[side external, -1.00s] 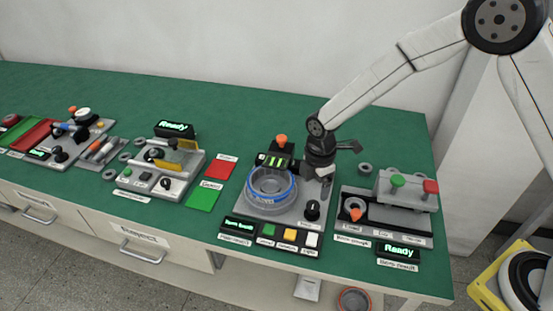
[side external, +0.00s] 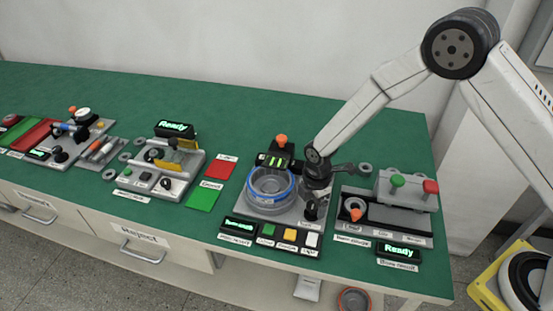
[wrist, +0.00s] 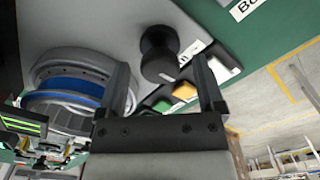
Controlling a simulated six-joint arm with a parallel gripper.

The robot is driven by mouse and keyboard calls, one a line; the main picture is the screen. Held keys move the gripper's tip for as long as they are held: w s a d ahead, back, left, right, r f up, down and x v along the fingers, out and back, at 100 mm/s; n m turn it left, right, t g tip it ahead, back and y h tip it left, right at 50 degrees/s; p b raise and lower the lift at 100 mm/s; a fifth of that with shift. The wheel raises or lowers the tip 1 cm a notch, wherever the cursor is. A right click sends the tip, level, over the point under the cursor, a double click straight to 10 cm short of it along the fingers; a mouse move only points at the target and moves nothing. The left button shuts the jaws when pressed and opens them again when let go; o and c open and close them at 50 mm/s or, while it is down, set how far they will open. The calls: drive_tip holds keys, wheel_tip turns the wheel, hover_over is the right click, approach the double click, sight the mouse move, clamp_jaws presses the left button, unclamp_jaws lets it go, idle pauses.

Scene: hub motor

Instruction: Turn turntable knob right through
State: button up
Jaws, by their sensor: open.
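The black turntable knob (side external: 310,211) stands at the front right of the grey turntable station. In the wrist view the knob (wrist: 159,50) appears just beyond and between my fingertips. My gripper (wrist: 161,66) is open and empty, one finger to each side of the knob's line, with no clear contact. In the side view my gripper (side external: 319,198) is close behind the knob and partly overlaps it. The round turntable (side external: 270,203) carries a motor part with a blue ring (side external: 250,192), left of the knob.
Green, yellow and white buttons (side external: 290,236) lie in front of the station beside a lit display (side external: 239,226). An orange-topped post (side external: 281,140) stands behind the turntable. A grey fixture with green and red knobs (side external: 408,190) is close on the right.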

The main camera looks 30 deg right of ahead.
clamp_jaws()
